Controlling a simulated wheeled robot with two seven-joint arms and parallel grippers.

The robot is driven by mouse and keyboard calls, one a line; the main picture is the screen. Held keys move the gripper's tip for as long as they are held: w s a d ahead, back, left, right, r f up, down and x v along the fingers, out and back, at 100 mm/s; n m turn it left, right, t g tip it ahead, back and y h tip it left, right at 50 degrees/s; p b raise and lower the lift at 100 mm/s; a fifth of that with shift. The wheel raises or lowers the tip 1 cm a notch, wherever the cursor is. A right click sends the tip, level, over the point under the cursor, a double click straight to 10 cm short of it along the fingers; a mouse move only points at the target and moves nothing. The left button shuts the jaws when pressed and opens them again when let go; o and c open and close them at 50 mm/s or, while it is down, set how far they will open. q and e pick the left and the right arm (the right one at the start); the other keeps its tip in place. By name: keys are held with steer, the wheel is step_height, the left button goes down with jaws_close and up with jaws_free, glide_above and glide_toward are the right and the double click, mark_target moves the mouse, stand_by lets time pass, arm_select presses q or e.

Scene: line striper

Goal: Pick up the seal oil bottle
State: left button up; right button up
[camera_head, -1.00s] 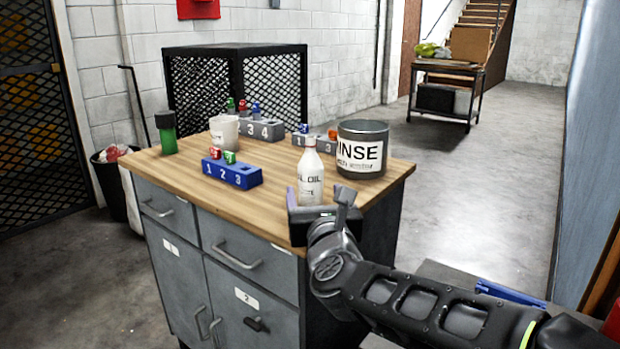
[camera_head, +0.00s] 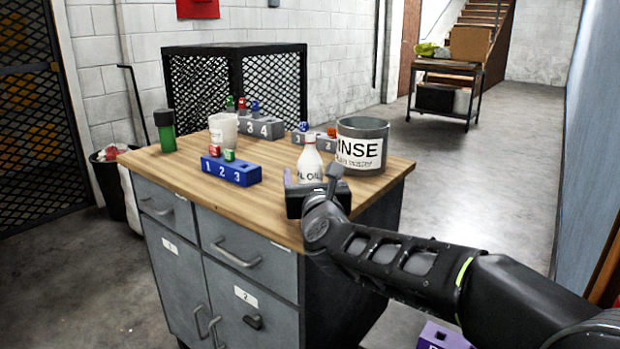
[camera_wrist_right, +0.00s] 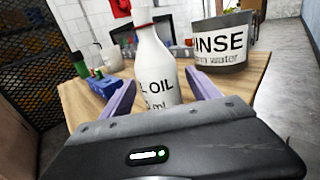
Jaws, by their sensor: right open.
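In the right wrist view the bottle (camera_wrist_right: 153,70) rises between the two purple fingers. My right gripper (camera_head: 313,182) is open at the front edge, with one finger on each side of the bottle's lower part. I cannot tell whether either finger touches it. The gripper hides the bottle's base in the head view. My left gripper is not in view.
A grey RINSE pot (camera_head: 361,150) stands just right of and behind the bottle. A blue numbered block (camera_head: 232,171) lies to the left. A white cup (camera_head: 223,131), a green bottle (camera_head: 166,132) and grey numbered blocks (camera_head: 262,127) stand farther back.

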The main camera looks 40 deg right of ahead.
steer(key=shift+w, duration=0.2)
steer(key=shift+c, duration=0.2)
jaws_close()
stand_by(0.9)
